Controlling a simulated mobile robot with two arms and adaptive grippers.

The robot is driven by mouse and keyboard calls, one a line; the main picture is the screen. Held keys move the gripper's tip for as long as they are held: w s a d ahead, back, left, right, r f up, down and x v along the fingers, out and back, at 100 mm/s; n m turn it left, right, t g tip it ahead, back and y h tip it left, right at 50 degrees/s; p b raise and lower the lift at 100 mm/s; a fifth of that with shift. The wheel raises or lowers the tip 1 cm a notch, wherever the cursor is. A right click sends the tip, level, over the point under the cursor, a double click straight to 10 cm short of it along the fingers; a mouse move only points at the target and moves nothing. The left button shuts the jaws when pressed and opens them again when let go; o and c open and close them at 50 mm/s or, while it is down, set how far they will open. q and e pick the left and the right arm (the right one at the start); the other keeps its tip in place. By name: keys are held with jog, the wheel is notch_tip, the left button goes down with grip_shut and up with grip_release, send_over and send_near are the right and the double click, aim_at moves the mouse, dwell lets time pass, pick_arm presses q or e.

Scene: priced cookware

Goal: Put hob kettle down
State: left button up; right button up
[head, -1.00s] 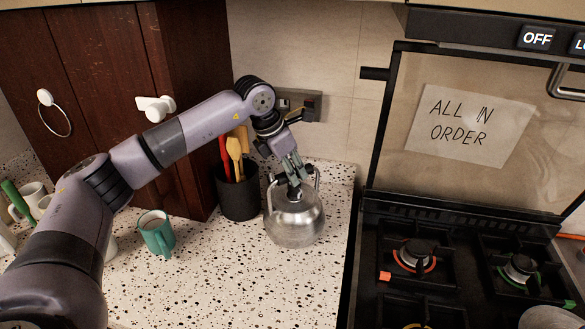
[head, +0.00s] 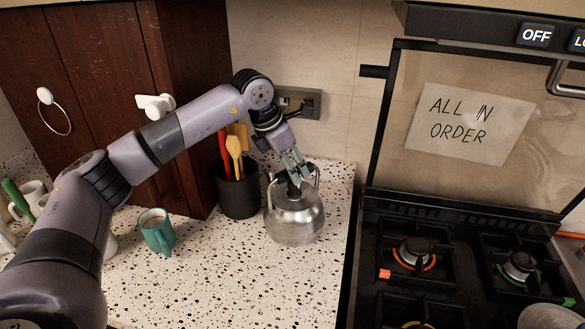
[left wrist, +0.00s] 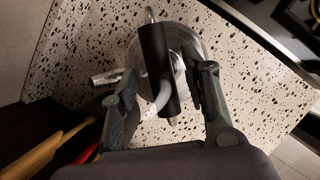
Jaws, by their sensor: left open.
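The hob kettle (head: 295,217) is a shiny steel kettle with a dark handle, standing upright on the speckled counter left of the hob. My left gripper (head: 297,172) is just above it, around the handle area. In the left wrist view, the gripper's two fingers (left wrist: 160,98) are spread apart on either side of the kettle's dark handle (left wrist: 157,66), with gaps showing. The kettle's round steel body (left wrist: 188,40) and its spout (left wrist: 107,76) show beneath. My right gripper is not in view.
A dark utensil pot (head: 238,192) with wooden and red utensils stands just left of the kettle. A teal mug (head: 156,232) stands further left. The gas hob (head: 450,262) is at the right. The counter in front of the kettle is clear.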

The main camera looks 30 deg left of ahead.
pick_arm(q)
jog(key=b+v, duration=0.2)
jog(key=v, duration=0.9)
